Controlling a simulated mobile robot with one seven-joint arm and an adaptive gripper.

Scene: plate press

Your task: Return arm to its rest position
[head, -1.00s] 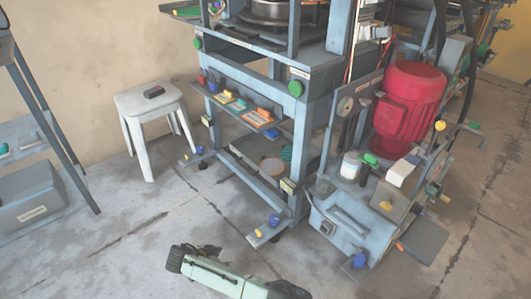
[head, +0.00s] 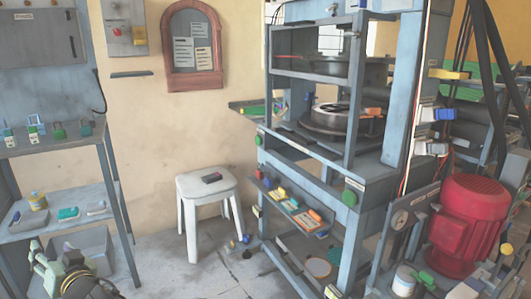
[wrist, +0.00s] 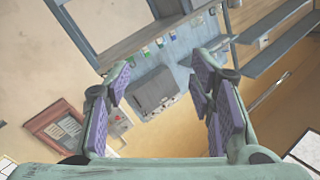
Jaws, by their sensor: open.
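My gripper (wrist: 163,68) shows in the wrist view with its two pale green fingers spread wide. Their purple ridged pads face each other with nothing between them. Beyond the fingers, well apart from them, are the beige wall, a grey wall box (wrist: 155,90) and the red-framed notice board (wrist: 62,128), all at a slant. In the head view a pale green and black part of my arm (head: 70,277) shows at the lower left corner, in front of the shelf unit. The rest of the arm is out of that view.
The blue press frame (head: 345,165) stands at the right, beside a red motor (head: 468,225). A white stool (head: 207,190) with a dark object on it stands by the wall. A shelf unit (head: 75,137) with small items is at left. Some floor (head: 195,275) is clear.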

